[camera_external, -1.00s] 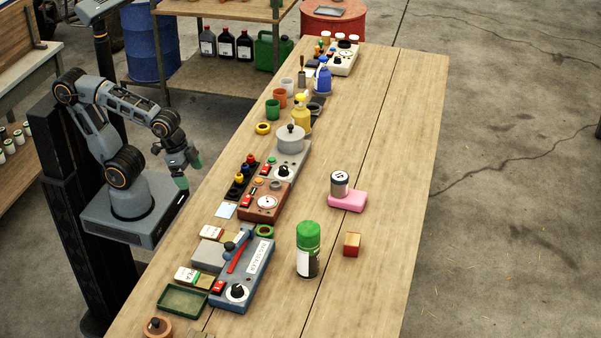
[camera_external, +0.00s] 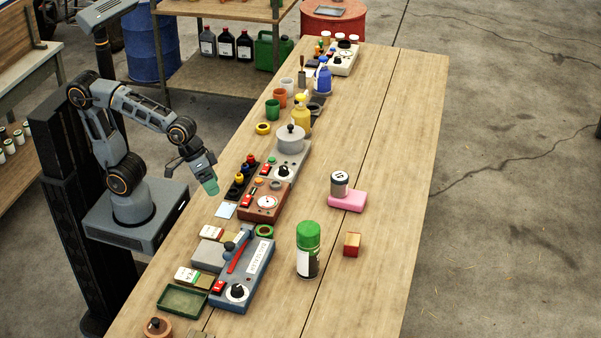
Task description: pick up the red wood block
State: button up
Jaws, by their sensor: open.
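The red wood block (camera_external: 351,245) is a small cube with red sides and a lighter wood-coloured face. It sits on the bare table top, right of the green-capped can. My gripper (camera_external: 211,187) has greenish fingertips pointing down. It is at the table's left edge, near the black stand with coloured knobs, well left of the block and apart from it. It holds nothing that I can see. The gap between its fingers is too small to make out here.
A green-capped can (camera_external: 308,250) stands just left of the block. A blue sealer device (camera_external: 241,287) and a brown gauge box (camera_external: 265,202) line the left side. The table's right side is clear.

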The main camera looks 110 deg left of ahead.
jog(key=w+d+f+n+t+b, duration=0.2)
jog(key=w+f+n+t+b, duration=0.1)
jog(key=w+n, duration=0.7)
jog(key=n+t+y+b, duration=0.2)
jog(key=n+t+b, duration=0.4)
jog(key=n, duration=1.4)
send_near(349, 239)
jog(key=shift+n+g+y, duration=0.3)
jog(key=shift+g, duration=0.4)
jog(key=x, duration=0.4)
jog(key=shift+w+d+r+p, duration=0.1)
jog(key=shift+w+r+p, duration=0.15)
jog(key=shift+w+p, duration=0.15)
jog(key=shift+x, duration=0.8)
jog(key=p+x, duration=0.3)
jog(key=shift+w+f, duration=0.1)
jog(key=shift+w, duration=0.3)
jog(key=shift+w+f+p, duration=0.4)
jog(key=shift+w, duration=0.15)
jog(key=shift+c, duration=0.2)
jog(key=c, duration=1)
